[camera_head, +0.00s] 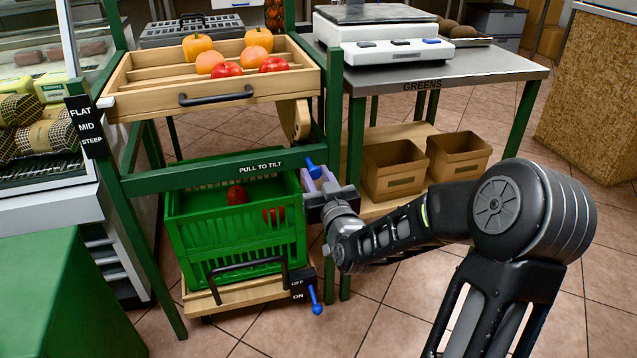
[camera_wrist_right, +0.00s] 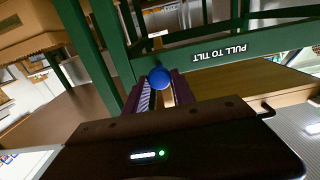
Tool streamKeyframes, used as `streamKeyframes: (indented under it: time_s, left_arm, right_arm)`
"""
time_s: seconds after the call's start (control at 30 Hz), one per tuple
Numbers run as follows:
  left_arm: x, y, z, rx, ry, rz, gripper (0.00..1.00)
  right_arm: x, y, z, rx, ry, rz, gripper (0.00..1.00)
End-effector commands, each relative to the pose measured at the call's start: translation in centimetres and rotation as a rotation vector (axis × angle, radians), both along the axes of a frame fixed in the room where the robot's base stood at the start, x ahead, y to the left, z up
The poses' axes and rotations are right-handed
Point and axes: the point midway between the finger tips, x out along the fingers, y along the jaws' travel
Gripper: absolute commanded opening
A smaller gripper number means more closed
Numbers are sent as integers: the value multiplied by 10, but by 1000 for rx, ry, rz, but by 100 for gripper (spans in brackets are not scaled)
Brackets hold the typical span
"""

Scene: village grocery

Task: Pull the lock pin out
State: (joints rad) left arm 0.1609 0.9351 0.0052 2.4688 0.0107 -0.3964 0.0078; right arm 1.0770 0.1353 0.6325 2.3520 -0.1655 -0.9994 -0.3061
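The lock pin has a round blue knob (camera_head: 313,169) and sits at the right end of the green crossbar marked PULL TO TILT, under the tilting wooden tray (camera_head: 215,112). In the right wrist view the blue knob (camera_wrist_right: 160,78) lies between the tips of my right gripper. My right gripper (camera_head: 319,181) reaches the pin from the right, with its two purple fingers on either side of the knob. The fingers look apart; firm contact does not show. The pin's shaft is mostly hidden. My left gripper is out of view.
Orange and red produce lies in the tray. A green crate (camera_head: 235,240) stands below, beside a blue-tipped OFF/ON lever (camera_head: 315,300). A metal table (camera_head: 440,70) with a scale (camera_head: 385,45) and cardboard boxes (camera_head: 393,170) stands right. Green posts crowd the pin. Tiled floor is free at right.

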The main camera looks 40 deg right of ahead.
Motion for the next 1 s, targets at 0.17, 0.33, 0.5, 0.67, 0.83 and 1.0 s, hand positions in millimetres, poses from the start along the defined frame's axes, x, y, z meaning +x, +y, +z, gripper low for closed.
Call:
streamKeyframes:
  time_s: [0.17, 0.33, 0.5, 0.67, 0.83, 1.0]
  left_arm:
    - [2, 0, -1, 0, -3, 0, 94]
    - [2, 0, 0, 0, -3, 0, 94]
    - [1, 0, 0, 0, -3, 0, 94]
    - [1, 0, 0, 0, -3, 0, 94]
    - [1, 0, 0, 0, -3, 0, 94]
    - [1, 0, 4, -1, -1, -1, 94]
  right_arm:
    - [1, 1, 0, 0, 1, 2, 0]
    - [1, 1, 0, 0, 1, 2, 33]
    - [1, 0, 0, 0, 0, 1, 47]
    - [1, 0, 0, 0, -1, 1, 51]
    - [0, 0, 1, -1, -1, 0, 51]
    - [-8, 3, 2, -3, 1, 0, 51]
